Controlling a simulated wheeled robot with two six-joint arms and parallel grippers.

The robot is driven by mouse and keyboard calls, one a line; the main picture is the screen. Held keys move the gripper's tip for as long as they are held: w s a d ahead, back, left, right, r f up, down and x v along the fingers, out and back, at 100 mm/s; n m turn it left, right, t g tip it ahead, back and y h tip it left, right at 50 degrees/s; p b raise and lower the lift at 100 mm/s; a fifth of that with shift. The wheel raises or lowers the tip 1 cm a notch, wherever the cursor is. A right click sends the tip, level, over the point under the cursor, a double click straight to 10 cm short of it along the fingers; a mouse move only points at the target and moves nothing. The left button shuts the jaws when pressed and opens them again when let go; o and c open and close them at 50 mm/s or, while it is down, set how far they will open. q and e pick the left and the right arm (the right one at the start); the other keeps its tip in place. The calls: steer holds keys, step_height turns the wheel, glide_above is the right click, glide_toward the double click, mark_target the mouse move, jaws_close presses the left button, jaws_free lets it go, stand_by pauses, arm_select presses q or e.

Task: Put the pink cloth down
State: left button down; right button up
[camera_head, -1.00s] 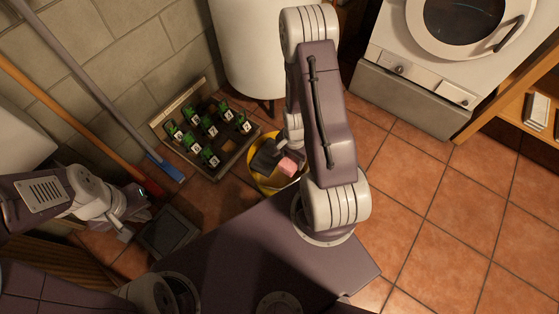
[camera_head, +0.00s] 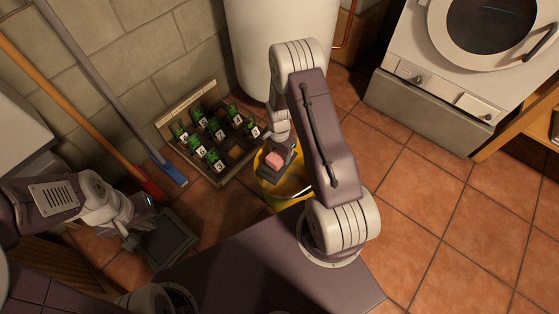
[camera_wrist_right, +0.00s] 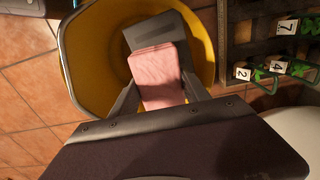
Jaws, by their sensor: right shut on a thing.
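The pink cloth (camera_head: 275,160) is a small folded block in my right gripper (camera_head: 278,157). In the right wrist view the cloth (camera_wrist_right: 157,75) sits between the two fingers of the right gripper (camera_wrist_right: 160,88), which is shut on it. Cloth and gripper are over the yellow bucket (camera_head: 271,194), whose open mouth (camera_wrist_right: 84,62) lies behind them in the wrist view. A dark grey flat piece shows behind the cloth; I cannot tell whether it rests in the bucket. My left gripper (camera_head: 130,238) is at the lower left, away from the cloth; its jaw opening is unclear.
A white cylindrical tank (camera_head: 280,45) stands behind. A dark grey tray (camera_head: 168,240) lies near my left gripper. Broom handles lean on the wall. Tiled floor is clear at right.

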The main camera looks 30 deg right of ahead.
mark_target(280, 160)
step_height(280, 160, down, 4)
steer(key=shift+r+b, duration=0.1)
steer(key=shift+b, duration=1.05)
steer(key=shift+r, duration=0.15)
steer(key=shift+f, duration=0.2)
steer(key=o, duration=1.4)
steer(key=shift+c, duration=0.2)
steer(key=shift+r, duration=0.1)
